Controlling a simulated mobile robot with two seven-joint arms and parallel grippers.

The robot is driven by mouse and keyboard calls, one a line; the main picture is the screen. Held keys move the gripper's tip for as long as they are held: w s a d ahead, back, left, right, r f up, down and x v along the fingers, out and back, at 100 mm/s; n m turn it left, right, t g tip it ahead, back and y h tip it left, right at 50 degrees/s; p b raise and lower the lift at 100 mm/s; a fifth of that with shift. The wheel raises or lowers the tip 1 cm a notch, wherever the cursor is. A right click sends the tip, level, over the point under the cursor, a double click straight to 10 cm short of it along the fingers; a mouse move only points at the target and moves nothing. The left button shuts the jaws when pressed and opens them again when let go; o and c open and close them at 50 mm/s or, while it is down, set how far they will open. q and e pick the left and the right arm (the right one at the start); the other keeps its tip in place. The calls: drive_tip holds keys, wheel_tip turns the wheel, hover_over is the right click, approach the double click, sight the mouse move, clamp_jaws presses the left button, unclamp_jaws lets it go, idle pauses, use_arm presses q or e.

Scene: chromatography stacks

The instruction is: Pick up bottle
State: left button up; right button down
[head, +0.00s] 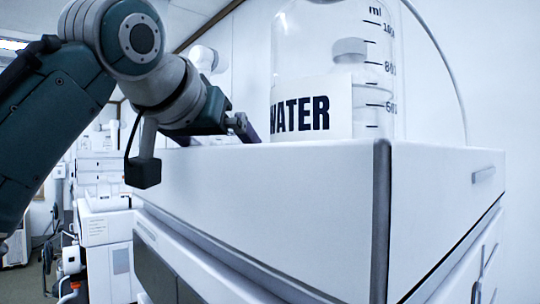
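A large clear bottle (300,45) with graduation marks and a white label reading "WATER" stands upright on top of a white instrument stack (270,185). Its top is cut off by the upper edge of the head view. My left gripper (244,127) is low beside the bottle's left side, just above the top surface of the stack. A finger points toward the bottle, with a small gap between them in the picture. Whether the fingers are apart is hidden by the angle. My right gripper is not in view.
The stack's front corner and top edge (384,145) stand close in front of me. A tube curves down behind the bottle at the right. Other white lab equipment (108,228) stands at the far left, beyond an open floor area.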

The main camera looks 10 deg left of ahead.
use_arm(q)
drive_tip(key=shift+s, duration=0.1)
drive_tip(key=c, duration=1.3)
drive_tip(key=shift+c, duration=0.3)
drive_tip(key=shift+r, duration=0.15)
